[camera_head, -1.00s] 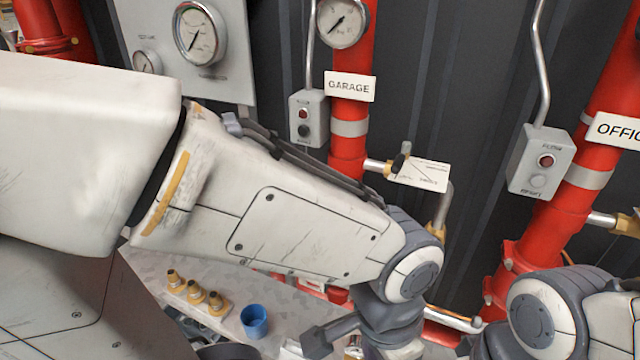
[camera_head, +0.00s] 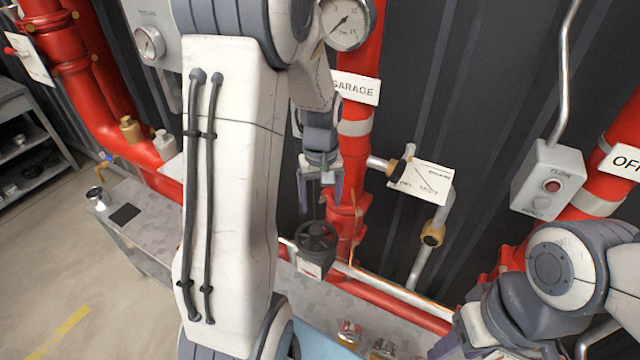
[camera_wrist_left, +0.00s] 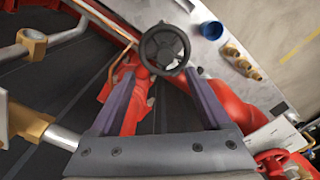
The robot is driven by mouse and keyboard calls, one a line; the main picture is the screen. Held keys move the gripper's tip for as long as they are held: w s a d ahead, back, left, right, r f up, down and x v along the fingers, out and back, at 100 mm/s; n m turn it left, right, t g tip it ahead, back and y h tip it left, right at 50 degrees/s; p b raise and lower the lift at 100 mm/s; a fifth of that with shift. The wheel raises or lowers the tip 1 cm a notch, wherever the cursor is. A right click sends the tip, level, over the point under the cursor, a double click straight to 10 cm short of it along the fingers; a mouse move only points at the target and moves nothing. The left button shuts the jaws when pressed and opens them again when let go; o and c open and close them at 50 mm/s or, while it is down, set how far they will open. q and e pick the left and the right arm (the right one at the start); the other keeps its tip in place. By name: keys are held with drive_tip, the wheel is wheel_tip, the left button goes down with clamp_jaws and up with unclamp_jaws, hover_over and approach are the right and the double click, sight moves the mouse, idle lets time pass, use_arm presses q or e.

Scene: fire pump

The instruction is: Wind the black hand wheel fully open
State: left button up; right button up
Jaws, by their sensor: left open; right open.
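The black hand wheel (camera_head: 316,237) sits on the red pipework under the GARAGE riser in the head view, with a small tag just below it. It also shows at the top middle of the left wrist view (camera_wrist_left: 164,47), as a round rim with spokes. My left gripper (camera_head: 322,207) hangs just above the wheel in the head view. In the left wrist view its two fingers (camera_wrist_left: 162,75) are spread, with nothing between them, and the wheel lies beyond their tips. My right arm is at the lower right of the head view; its fingers are not visible.
A red pipe with a GARAGE sign (camera_head: 355,87) stands behind my left gripper. A metal side pipe (camera_head: 432,238) is to its right. A grey switch box (camera_head: 547,180) is further right. A blue cup (camera_wrist_left: 211,30) and brass fittings (camera_wrist_left: 240,60) lie on the bench.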

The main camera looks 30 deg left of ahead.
sight(317, 230)
use_arm(q)
drive_tip(key=f, duration=0.3)
drive_tip(key=f+p, duration=0.1)
drive_tip(key=f, duration=0.3)
drive_tip(key=a+f+p, duration=0.1)
drive_tip(key=f, duration=0.2)
drive_tip(key=shift+a+f, duration=0.1)
drive_tip(key=shift+f, duration=0.25)
